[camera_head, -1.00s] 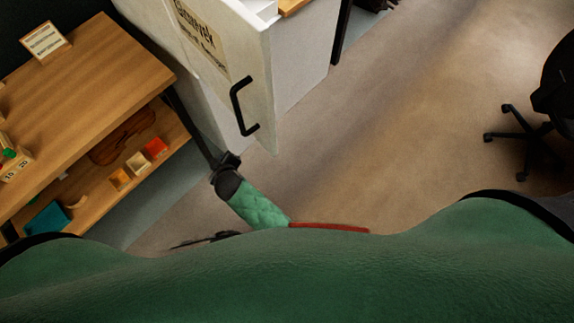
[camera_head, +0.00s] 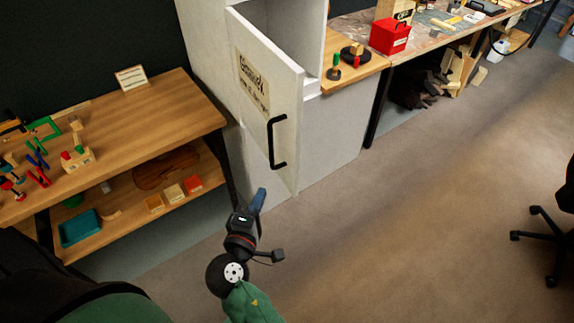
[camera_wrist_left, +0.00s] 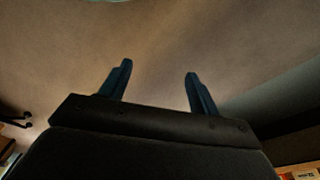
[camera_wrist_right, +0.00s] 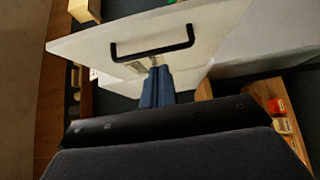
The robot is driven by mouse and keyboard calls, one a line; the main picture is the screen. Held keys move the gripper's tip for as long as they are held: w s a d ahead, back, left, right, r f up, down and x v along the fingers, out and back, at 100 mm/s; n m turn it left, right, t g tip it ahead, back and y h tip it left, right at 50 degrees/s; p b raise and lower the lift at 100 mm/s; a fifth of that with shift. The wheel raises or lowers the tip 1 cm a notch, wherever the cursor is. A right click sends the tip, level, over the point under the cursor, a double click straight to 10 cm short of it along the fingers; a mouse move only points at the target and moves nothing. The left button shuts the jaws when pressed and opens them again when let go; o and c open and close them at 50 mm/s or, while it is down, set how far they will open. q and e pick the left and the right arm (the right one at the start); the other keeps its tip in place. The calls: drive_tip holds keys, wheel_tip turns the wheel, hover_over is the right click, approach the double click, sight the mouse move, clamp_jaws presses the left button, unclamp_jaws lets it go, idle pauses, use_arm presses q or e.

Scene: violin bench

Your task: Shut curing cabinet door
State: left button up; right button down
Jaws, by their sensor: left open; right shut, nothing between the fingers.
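The white curing cabinet (camera_head: 330,145) stands at the back centre. The door carries a paper label and a black bar handle (camera_head: 278,143). My right gripper (camera_head: 260,196) is shut and empty, just below and left of the door's lower corner in the head view. In the right wrist view its fingers (camera_wrist_right: 157,85) point at the door (camera_wrist_right: 220,30), below the handle (camera_wrist_right: 152,50); I cannot tell whether they touch. My left gripper (camera_wrist_left: 158,85) is open and empty, with floor beyond it.
A wooden shelf bench (camera_head: 150,115) with small tools stands at left, a violin body (camera_head: 165,170) and bins on its lower shelf. A red box (camera_head: 390,36) sits on the long bench at right. An office chair (camera_head: 550,240) is at far right. The floor between is clear.

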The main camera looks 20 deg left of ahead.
drive_tip(key=p, duration=0.4)
approach(290, 153)
drive_tip(key=w+a, duration=0.3)
use_arm(q)
drive_tip(key=s+a+f+p, duration=0.1)
drive_tip(key=s+a+f, duration=0.1)
drive_tip(key=f, duration=0.5)
drive_tip(key=s+a+f+t+p, duration=0.1)
drive_tip(key=s+a+f, duration=0.1)
drive_tip(key=f, duration=0.5)
drive_tip(key=shift+s+a, duration=0.35)
drive_tip(key=shift+a, duration=0.05)
use_arm(e)
drive_tip(key=shift+w+d, duration=1.35)
drive_tip(key=shift+w, duration=0.1)
drive_tip(key=shift+w+d, duration=0.1)
